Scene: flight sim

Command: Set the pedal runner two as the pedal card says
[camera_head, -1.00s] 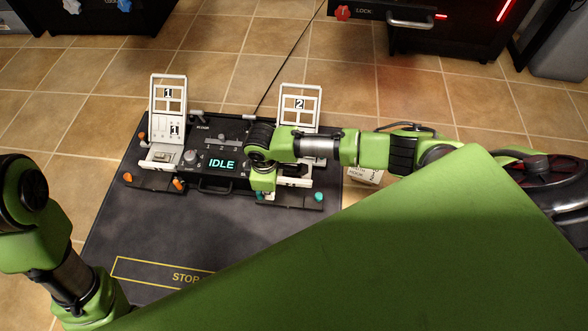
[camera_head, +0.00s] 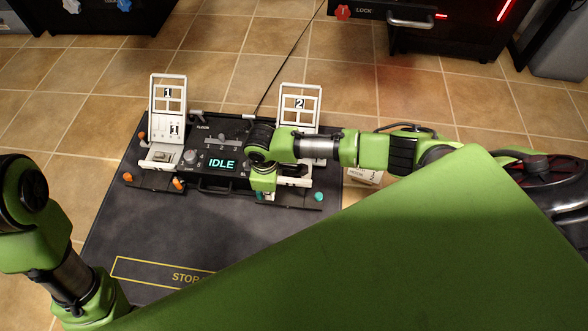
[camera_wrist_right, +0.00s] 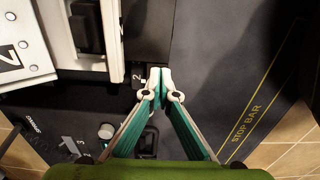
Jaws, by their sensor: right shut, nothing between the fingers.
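Pedal two (camera_head: 299,104) is a white upright frame with a "2" plate, at the right end of the black pedal unit. In the right wrist view its white frame (camera_wrist_right: 88,32) and numbered plate (camera_wrist_right: 18,55) are at upper left. My right gripper (camera_wrist_right: 158,74) is shut and empty, its tips beside a small "2" label (camera_wrist_right: 138,77) near the frame's lower edge. I cannot tell whether they touch anything. In the head view my right arm covers much of pedal two's base. A small white printed block (camera_head: 364,175) stands right of the mat; its text is unreadable.
Pedal one (camera_head: 168,108) stands at the unit's left end. The display (camera_head: 221,163) reads IDLE. Orange knobs (camera_head: 179,183) and a teal knob (camera_head: 319,196) sit along the front. The dark mat (camera_head: 150,225) in front is clear. Cabinets stand at the back.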

